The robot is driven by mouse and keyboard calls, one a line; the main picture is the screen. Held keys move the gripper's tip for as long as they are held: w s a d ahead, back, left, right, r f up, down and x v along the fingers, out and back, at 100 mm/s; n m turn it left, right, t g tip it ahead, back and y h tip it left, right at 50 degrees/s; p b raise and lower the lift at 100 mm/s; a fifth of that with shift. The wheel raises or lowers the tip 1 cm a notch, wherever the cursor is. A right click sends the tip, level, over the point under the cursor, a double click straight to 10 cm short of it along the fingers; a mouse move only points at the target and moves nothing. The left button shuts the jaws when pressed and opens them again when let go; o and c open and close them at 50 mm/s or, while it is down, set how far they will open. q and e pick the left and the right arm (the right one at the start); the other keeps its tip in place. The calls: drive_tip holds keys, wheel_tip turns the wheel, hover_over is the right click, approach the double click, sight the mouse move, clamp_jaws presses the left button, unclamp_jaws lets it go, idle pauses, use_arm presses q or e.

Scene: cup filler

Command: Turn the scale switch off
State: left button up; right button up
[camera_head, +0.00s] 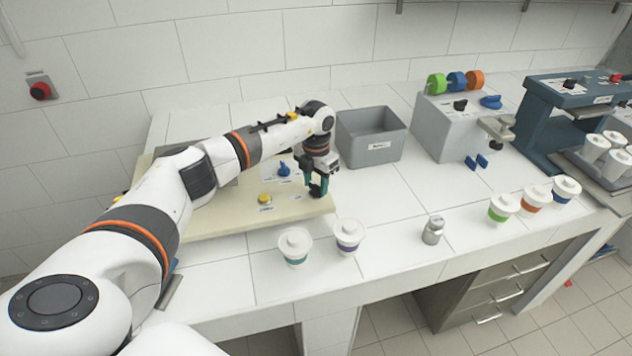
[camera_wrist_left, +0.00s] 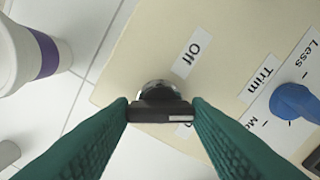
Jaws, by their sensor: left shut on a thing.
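The scale switch (camera_wrist_left: 158,112) is a dark lever with a round metal base, set on the cream panel (camera_wrist_left: 140,55). A label reading "Off" lies beside its base, and a second label is mostly hidden under the lever. My left gripper (camera_head: 317,191) is at the right end of the panel in the head view. In the left wrist view its green fingers (camera_wrist_left: 160,108) are shut on the lever, one on each side. The fingers hide the switch in the head view.
A blue trim knob (camera_head: 284,170) and a yellow button (camera_head: 265,199) are on the panel. A grey bin (camera_head: 371,138) stands behind to the right. A metal weight (camera_head: 433,230) stands farther right.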

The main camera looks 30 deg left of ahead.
sight(316, 185)
use_arm(q)
drive_tip(key=n, duration=0.5)
drive_tip(key=shift+r+n, duration=0.1)
drive_tip(key=shift+n, duration=0.3)
drive_tip(key=n+p, duration=0.1)
drive_tip(key=n, duration=0.4)
drive_tip(key=shift+n, duration=0.3)
drive_tip(key=shift+w+n+p, duration=0.1)
drive_tip(key=shift+n+p, duration=0.2)
drive_tip(key=o, duration=1)
wheel_tip(316, 185, up, 12)
drive_tip(key=b, duration=0.3)
